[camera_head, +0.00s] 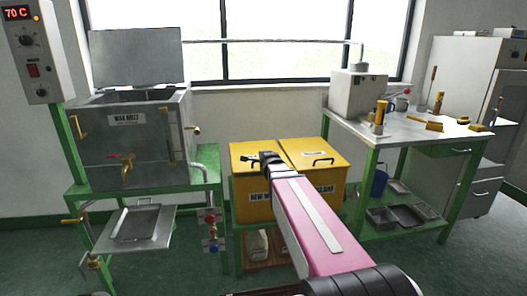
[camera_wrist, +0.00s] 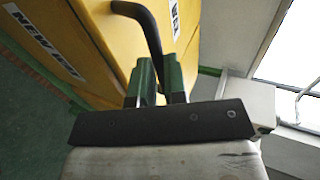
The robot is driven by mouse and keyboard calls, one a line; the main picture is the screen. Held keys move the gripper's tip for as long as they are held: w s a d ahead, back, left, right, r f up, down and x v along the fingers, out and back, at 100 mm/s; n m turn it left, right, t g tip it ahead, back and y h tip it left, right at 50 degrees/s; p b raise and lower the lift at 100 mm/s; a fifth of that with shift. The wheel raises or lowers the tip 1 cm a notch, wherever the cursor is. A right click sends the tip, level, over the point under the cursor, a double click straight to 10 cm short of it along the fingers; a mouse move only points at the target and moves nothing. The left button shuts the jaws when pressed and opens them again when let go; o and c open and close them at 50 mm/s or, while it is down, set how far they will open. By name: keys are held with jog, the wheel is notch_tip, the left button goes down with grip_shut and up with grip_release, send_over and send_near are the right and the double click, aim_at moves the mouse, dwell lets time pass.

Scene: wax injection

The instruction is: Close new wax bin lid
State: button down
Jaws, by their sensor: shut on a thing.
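The yellow new wax bin (camera_head: 250,205) is the left one of two adjoining yellow bins in the head view. Its lid (camera_head: 243,149) appears to lie flat on top, level with the lid beside it; a small gap cannot be ruled out. My gripper (camera_head: 264,159) is at the lid's black handle, which it partly hides. In the wrist view, the dark green fingers of my gripper (camera_wrist: 160,80) are shut on the curved black handle (camera_wrist: 150,30). The bin's white "NEW WAX" label (camera_wrist: 45,40) shows at the left there.
The right yellow bin (camera_head: 333,180) has a flat lid with its own black handle (camera_head: 323,161). A metal wax tank (camera_head: 140,150) with a raised lid stands left on a green frame. A workbench (camera_head: 430,130) with tools stands right. A window is behind.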

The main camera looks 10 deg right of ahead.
jog(key=shift+s+f, duration=0.15)
jog(key=shift+f, duration=0.95)
jog(key=shift+s+f, duration=0.15)
jog(key=shift+f, duration=0.9)
jog(key=c, duration=1.2)
grip_release()
jog(key=v, duration=1.1)
jog(key=shift+r, duration=0.35)
